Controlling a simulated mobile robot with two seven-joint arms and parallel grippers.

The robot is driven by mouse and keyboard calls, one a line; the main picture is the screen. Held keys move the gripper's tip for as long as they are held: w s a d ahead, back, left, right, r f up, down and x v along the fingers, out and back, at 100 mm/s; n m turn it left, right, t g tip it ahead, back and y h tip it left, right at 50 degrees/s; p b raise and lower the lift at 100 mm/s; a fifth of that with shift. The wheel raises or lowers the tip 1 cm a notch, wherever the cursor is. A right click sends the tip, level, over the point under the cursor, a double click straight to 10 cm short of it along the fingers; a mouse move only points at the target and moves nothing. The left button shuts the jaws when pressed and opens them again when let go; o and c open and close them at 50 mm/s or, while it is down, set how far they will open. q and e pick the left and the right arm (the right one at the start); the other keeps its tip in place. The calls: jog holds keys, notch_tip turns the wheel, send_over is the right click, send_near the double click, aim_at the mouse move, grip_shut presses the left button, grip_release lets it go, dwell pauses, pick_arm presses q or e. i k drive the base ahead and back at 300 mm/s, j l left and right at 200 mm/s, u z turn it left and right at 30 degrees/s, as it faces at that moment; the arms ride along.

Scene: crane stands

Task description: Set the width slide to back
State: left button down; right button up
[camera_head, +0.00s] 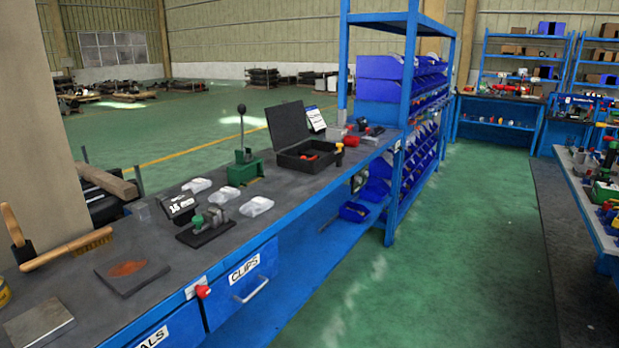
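No part labelled as a width slide can be made out. A small fixture with a black base, grey metal parts and a green knob (197,221) stands on the dark-topped workbench (150,297); it may carry a slide, but its setting is too small to tell. Behind it is a green lever press (245,168) with an upright black ball-ended handle. A black box with white markings (179,206) sits just behind the fixture. Neither of my grippers is in view.
An open black case (303,150), clear-white containers (257,206), a brush (92,242), a rusty plate (133,272) and a metal plate (38,326) lie on the bench. A blue bin rack (412,95) stands beyond. Green floor (455,270) right of the bench is open.

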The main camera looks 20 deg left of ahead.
aim_at(210, 219)
jog(key=u, duration=1.2)
